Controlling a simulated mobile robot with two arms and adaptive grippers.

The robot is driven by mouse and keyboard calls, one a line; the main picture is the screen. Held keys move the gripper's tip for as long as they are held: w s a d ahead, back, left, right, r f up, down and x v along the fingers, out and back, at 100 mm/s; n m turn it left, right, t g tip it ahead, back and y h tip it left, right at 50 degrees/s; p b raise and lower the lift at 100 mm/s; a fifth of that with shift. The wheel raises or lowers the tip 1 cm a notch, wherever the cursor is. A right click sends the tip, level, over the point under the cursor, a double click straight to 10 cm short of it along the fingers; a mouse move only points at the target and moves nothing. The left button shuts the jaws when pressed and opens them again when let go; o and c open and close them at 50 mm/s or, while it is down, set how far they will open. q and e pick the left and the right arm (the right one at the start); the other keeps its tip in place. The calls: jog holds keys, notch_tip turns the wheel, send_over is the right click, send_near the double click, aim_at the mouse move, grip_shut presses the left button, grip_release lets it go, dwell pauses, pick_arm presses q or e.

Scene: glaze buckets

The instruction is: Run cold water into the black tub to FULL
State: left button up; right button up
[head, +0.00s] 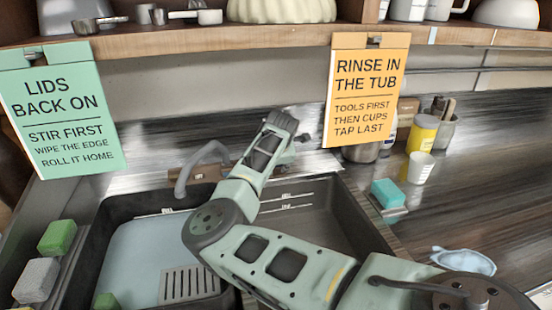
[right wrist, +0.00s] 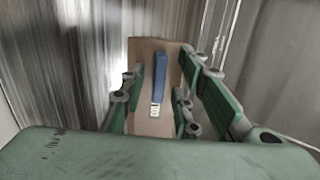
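A black tub (head: 370,232) lies below the tap, with line marks on its back wall, one set at left and one at right. A pale blue-grey surface (head: 135,255) fills its left side; the right side looks dark. My right arm crosses in front, so I cannot tell if this is one tub or two. The grey tap spout (head: 183,182) curves over the left side; no stream shows. My right gripper (head: 294,143) is beyond the tub. In the right wrist view its open fingers (right wrist: 182,100) flank a blue lever (right wrist: 160,76) on a brown plate (right wrist: 146,58). My left gripper is not in view.
A grey slotted piece (head: 188,285) is at the tub's front. Green and grey sponges (head: 40,278) lie at left. A teal sponge (head: 387,193), yellow container (head: 422,133) and white cup (head: 420,168) stand at right. Two signs (head: 62,110) (head: 367,90) hang from the shelf.

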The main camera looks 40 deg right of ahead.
jog(key=v, duration=1.1)
jog(key=shift+r, duration=0.25)
jog(key=shift+a+f, duration=0.1)
jog(key=shift+a, duration=0.1)
